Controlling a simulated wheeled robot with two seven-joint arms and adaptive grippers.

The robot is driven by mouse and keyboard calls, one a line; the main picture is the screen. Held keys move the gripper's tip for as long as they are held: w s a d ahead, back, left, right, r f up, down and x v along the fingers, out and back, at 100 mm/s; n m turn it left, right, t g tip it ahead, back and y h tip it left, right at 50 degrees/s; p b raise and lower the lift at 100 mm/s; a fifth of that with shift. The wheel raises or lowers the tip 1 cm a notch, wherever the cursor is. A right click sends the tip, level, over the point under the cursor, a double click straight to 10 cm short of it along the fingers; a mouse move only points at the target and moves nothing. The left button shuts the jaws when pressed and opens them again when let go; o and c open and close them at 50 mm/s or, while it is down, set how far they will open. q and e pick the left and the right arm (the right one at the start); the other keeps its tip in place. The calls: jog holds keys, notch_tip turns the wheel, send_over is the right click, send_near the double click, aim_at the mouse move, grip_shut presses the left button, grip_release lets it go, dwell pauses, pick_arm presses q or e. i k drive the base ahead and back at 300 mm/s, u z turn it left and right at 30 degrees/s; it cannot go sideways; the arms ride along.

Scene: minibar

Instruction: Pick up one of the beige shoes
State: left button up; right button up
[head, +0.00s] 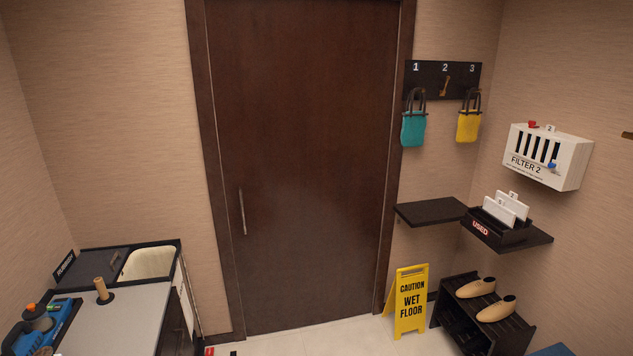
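Two beige shoes rest side by side on top of a dark shoe rack (447,318) at the lower right of the head view. The farther shoe (475,288) lies slightly left of the nearer shoe (497,308). Both look upright and nothing touches them from above. Neither of my grippers shows in the head view.
A yellow wet floor sign (411,300) stands just left of the rack. A dark corner shelf (431,211) with a box labelled USED (482,230) hangs above the rack. A grey counter (115,318) fills the lower left. Pale floor (320,335) lies between.

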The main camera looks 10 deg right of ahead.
aim_at(485, 287)
jog(key=i, duration=1.15)
jog(key=z, duration=1.25)
jog(key=i, duration=1.65)
